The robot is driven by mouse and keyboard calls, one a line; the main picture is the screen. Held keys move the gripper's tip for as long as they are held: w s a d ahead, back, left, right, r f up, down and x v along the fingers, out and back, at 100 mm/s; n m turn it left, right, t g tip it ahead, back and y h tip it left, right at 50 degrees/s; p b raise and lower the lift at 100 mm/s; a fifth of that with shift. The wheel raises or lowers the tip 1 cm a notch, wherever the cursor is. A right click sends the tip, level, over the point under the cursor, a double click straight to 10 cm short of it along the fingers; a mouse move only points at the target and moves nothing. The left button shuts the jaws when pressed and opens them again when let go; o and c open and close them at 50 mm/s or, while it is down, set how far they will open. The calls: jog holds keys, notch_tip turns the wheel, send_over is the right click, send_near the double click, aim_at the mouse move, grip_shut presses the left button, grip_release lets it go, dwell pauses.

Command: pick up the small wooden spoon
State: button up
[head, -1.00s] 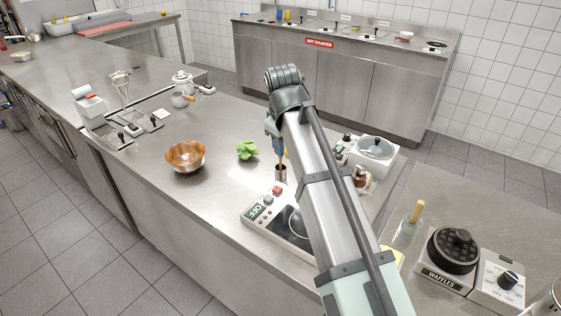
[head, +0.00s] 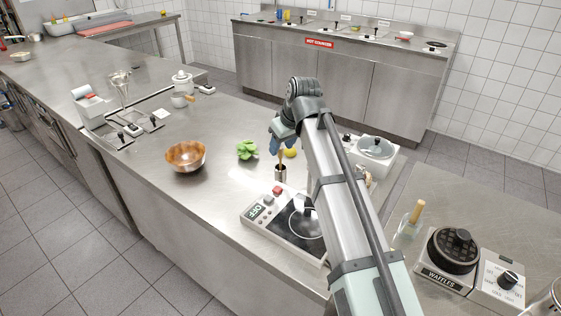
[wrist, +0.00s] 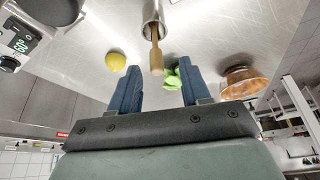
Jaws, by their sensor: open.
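The small wooden spoon (head: 281,157) stands upright in a metal cup (head: 281,173) on the steel counter, behind the induction hob. In the wrist view the spoon (wrist: 156,58) sticks out of the cup (wrist: 152,12) toward my gripper. My gripper (wrist: 159,75) is open, with its blue fingers apart to either side of the spoon's line. The spoon's end shows just beyond the fingertips, and I see no contact. In the head view my gripper (head: 276,146) is right by the top of the spoon and partly covers it. The spoon's lower part is hidden in the cup.
A lemon (head: 291,153) and a green leafy vegetable (head: 247,149) lie close to the cup. A copper bowl (head: 185,157) stands to the left. The hob (head: 291,219) is in front, and a white appliance with a pot (head: 374,150) is at the right.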

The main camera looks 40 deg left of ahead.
aim_at(279, 154)
jog(key=shift+x, duration=2.85)
jog(key=shift+w+d, duration=0.1)
jog(key=shift+w, duration=0.05)
grip_shut()
